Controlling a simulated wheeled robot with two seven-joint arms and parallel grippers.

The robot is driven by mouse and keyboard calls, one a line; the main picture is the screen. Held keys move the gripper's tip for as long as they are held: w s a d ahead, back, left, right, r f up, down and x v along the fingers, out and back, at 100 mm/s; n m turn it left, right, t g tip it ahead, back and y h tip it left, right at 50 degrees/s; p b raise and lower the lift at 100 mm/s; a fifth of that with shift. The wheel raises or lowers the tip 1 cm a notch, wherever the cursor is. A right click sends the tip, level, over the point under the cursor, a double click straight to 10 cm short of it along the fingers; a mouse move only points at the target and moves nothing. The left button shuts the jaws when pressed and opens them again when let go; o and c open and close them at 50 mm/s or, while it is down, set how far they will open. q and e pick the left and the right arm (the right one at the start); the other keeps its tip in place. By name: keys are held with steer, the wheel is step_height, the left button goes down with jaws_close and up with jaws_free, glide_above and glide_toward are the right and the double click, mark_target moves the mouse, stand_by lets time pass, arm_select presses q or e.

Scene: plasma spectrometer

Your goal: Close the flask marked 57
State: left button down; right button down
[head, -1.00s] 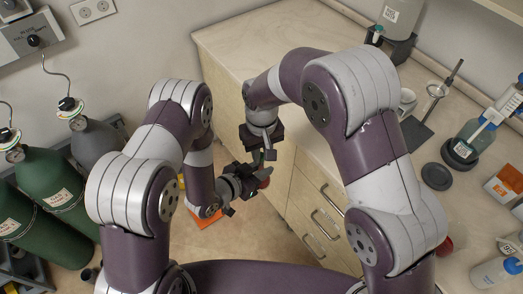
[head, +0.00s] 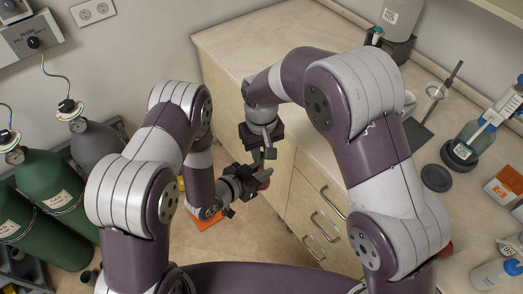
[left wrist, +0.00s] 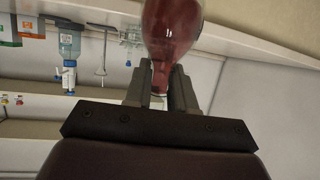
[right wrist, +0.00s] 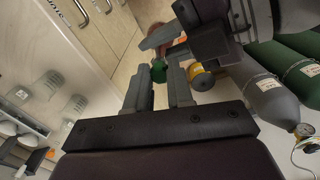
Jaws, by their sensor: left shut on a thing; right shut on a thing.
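A flask with dark red contents (left wrist: 172,30) is held by its neck in my left gripper (left wrist: 160,82), which is shut on it. In the head view the flask (head: 265,183) is mostly hidden behind the left gripper (head: 240,183). No number on it is legible. My right gripper (head: 266,143) is shut on a small green stopper (right wrist: 159,70), just above the flask in the head view. In the right wrist view the stopper sits at the fingertips of the right gripper (right wrist: 160,85), close to the flask (right wrist: 162,36). I cannot tell whether stopper and neck touch.
The counter (head: 235,38) with drawers stands to the right and holds a bottle (head: 470,138), a dark round lid (head: 436,177) and a stand (head: 418,130). Green gas cylinders (head: 52,182) stand at the left. An orange thing (head: 206,221) lies on the floor below the grippers.

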steer(key=shift+f, duration=0.8)
stand_by(0.6)
steer(key=c, duration=0.9)
jaws_free()
step_height(320, 180, up, 8)
steer(key=shift+f, duration=0.2)
